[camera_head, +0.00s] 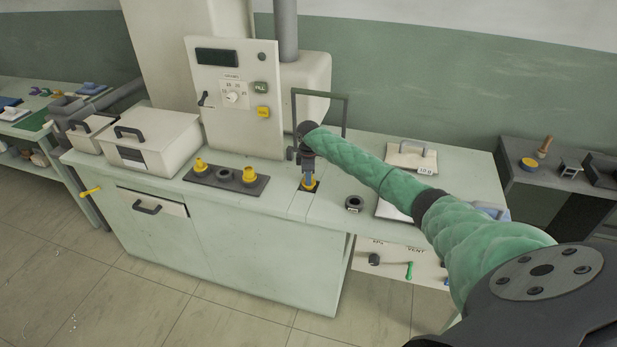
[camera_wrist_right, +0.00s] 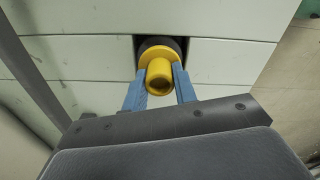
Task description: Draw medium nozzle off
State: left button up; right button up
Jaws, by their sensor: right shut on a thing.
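The medium nozzle, a yellow flanged tube, shows in the right wrist view (camera_wrist_right: 158,76) over a dark square opening in the pale worktop. In the head view only a little yellow of the nozzle (camera_head: 311,186) shows below the gripper. My right gripper (camera_head: 309,182) points down from above, and its blue fingers (camera_wrist_right: 159,88) are shut on the nozzle's tube from both sides. I cannot tell whether the nozzle's flange touches the dark seat under it. A dark rack (camera_head: 227,182) to the left holds two more yellow nozzles (camera_head: 200,166) and (camera_head: 249,175), with an empty socket between them. My left gripper is out of view.
A control panel (camera_head: 235,95) with a dial and buttons stands behind the rack. A dark metal frame (camera_head: 345,115) rises just behind my gripper. A black ring (camera_head: 354,203) and a weight-marked plate (camera_head: 411,159) lie to the right. A lidded box (camera_head: 155,140) is at the left.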

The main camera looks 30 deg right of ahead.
jog(key=shift+r+p, duration=1.1)
jog(key=shift+r, duration=0.4)
